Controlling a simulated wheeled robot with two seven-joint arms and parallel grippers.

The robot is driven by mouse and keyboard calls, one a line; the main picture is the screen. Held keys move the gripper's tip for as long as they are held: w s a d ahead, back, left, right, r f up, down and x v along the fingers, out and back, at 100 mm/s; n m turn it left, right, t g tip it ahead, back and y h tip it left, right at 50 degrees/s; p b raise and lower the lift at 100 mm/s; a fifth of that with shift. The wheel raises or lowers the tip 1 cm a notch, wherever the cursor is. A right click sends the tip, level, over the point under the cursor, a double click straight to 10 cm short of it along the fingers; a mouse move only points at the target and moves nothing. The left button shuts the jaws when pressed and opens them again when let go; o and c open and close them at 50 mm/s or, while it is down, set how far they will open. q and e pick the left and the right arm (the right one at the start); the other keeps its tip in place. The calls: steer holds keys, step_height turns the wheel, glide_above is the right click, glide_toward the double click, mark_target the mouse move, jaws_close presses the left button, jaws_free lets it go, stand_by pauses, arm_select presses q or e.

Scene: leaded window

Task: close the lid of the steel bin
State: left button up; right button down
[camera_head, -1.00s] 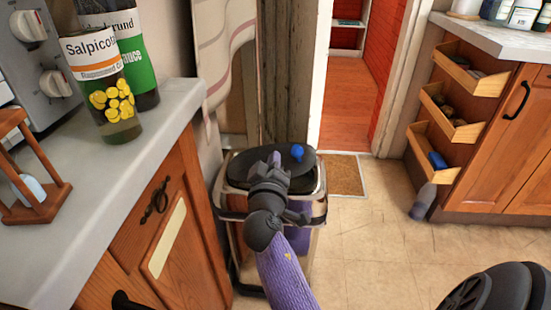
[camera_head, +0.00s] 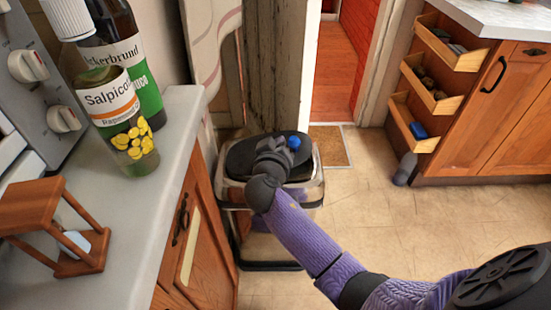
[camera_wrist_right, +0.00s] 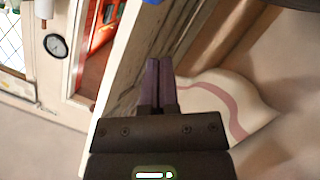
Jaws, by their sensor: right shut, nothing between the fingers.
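The steel bin (camera_head: 318,186) stands on the floor beyond the end of the left counter, with shiny sides and a dark band around it. Its dark oval lid (camera_head: 238,162) lies roughly level over the top. My arm hides part of the lid, so I cannot tell whether it sits fully down. My right gripper (camera_head: 276,148) is over the lid, pointing away from me; I cannot tell whether it touches. In the right wrist view its fingers (camera_wrist_right: 161,85) are together and empty, and the bin does not show there. My left gripper is not in view.
Bottles (camera_head: 125,120) and a wooden hourglass-like stand (camera_head: 50,215) are on the left counter (camera_head: 150,215). A striped cloth (camera_head: 205,40) hangs behind the bin. A small blue piece (camera_head: 294,142) shows beside the gripper.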

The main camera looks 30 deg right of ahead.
mark_target(296, 160)
steer(key=d+f, duration=0.1)
steer(key=w+d+f+b, duration=0.1)
steer(key=d+f+b, duration=0.1)
steer(key=shift+w, duration=0.3)
steer(key=shift+d+f, duration=0.15)
steer(key=shift+d, duration=0.25)
steer(key=f+b, duration=0.1)
steer(key=d+f+m+b, duration=0.1)
steer(key=f, duration=0.1)
steer(key=s+f+m+y+b, duration=0.1)
steer(key=f, duration=0.1)
steer(key=shift+d, duration=0.35)
steer(key=shift+r, duration=0.25)
